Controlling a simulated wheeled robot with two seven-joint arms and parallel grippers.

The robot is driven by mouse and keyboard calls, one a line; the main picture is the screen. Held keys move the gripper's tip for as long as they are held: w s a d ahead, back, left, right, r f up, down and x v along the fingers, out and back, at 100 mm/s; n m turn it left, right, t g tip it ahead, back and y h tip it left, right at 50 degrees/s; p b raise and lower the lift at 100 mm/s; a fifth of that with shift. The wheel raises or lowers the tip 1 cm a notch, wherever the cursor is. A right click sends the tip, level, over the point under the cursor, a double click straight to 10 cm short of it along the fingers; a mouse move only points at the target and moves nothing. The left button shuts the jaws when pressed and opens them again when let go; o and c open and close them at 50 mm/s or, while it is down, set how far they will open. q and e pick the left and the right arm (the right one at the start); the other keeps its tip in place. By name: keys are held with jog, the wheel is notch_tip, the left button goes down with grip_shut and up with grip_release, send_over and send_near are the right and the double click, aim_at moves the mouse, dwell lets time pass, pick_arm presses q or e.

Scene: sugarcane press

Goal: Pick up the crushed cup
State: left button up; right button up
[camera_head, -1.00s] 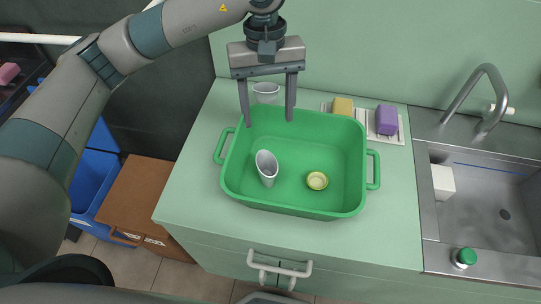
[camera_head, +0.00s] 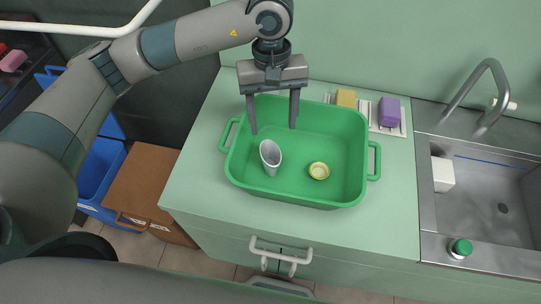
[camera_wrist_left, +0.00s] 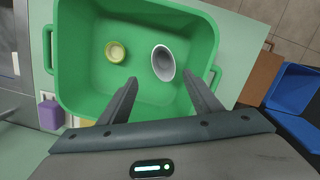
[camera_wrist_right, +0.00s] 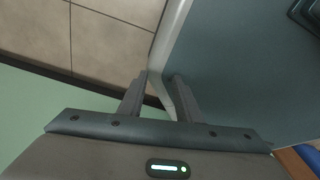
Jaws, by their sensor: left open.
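A tall pale grey cup (camera_head: 271,157) stands tilted in the left part of the green tub; in the left wrist view the cup (camera_wrist_left: 163,63) shows its open mouth. A short yellow-green cup-like piece (camera_head: 319,170) lies to its right on the tub floor. I cannot tell for sure which of them is crushed. My left gripper (camera_head: 273,129) is open and empty, pointing down over the tub's back part, behind and above the grey cup. My right gripper (camera_wrist_right: 161,77) shows only in its own wrist view, its fingers apart with nothing clearly between them.
The green tub (camera_head: 348,197) stands on a pale green counter (camera_head: 390,225). A yellow sponge (camera_head: 346,98) and a purple block (camera_head: 389,112) lie behind it. A sink (camera_head: 495,205) with a tap is at the right. A brown cabinet (camera_head: 150,190) and blue bin (camera_head: 98,170) are at the left.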

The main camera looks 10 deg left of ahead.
aim_at(270, 153)
pick_arm(q)
jog(key=shift+s+f+p, duration=0.2)
jog(key=shift+f+p, duration=0.2)
jog(key=shift+f, duration=0.7)
jog(key=f, duration=0.2)
jog(key=f+p, duration=0.1)
jog(key=shift+s+d+f, duration=0.1)
jog(key=shift+s+f, duration=0.1)
jog(key=shift+f, duration=0.7)
pick_arm(e)
jog(key=shift+s+d+r+g, duration=0.2)
jog(key=shift+s+r, duration=0.4)
jog(key=shift+s, duration=0.1)
jog(key=shift+s+d+r+g, duration=0.15)
jog(key=shift+s+r+g, duration=0.05)
jog(key=shift+s+r, duration=0.45)
pick_arm(q)
jog(key=shift+p, duration=0.3)
